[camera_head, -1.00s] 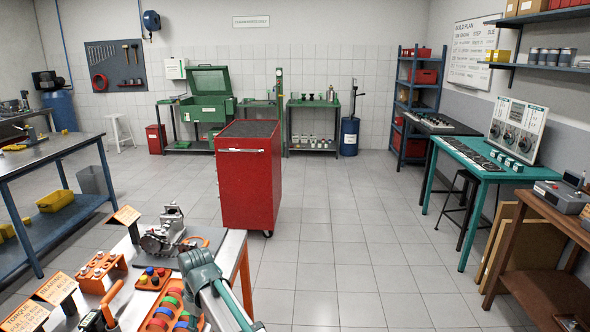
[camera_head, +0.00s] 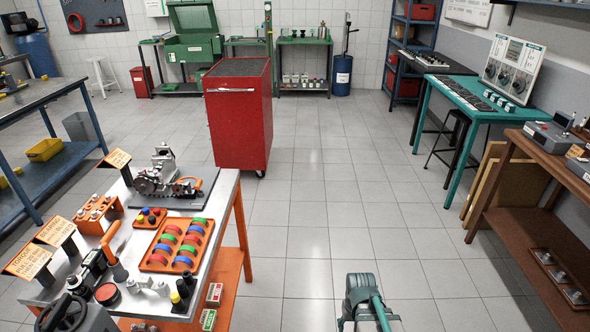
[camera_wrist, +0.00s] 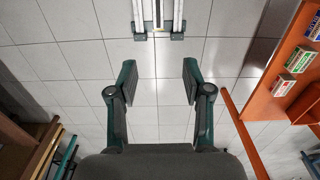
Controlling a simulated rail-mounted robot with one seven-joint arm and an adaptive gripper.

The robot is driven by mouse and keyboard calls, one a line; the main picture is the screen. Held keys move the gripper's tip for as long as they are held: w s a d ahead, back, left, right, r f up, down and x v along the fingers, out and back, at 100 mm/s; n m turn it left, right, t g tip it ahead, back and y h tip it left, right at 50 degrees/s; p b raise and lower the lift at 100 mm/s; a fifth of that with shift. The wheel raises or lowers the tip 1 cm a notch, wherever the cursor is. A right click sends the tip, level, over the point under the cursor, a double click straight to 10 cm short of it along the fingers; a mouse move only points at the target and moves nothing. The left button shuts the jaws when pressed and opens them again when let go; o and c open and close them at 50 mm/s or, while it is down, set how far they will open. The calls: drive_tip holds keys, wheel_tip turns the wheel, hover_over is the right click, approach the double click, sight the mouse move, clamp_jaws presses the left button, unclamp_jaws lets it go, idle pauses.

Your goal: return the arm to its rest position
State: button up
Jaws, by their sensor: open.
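My gripper (camera_wrist: 157,84) is open and empty in the wrist view, with its two dark green fingers apart over the tiled floor. In the head view my green arm (camera_head: 364,298) shows at the bottom centre-right, over open floor to the right of the workbench (camera_head: 228,192). Its fingertips cannot be made out in that view.
The bench carries an engine part (camera_head: 158,175), an orange tray (camera_head: 176,245) with coloured rings, and labelled signs. A red tool cabinet (camera_head: 238,125) stands behind. A teal table (camera_head: 490,105) and a brown shelf (camera_head: 555,205) line the right. The floor between is clear.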

drive_tip(key=s+f+g, duration=0.3)
drive_tip(key=s+f, duration=0.6)
drive_tip(key=s, duration=0.5)
drive_tip(key=s+f+g, duration=0.3)
drive_tip(key=s+f, duration=0.6)
drive_tip(key=s, duration=0.5)
drive_tip(key=shift+s+a+g, duration=0.2)
drive_tip(key=shift+s+g, duration=0.2)
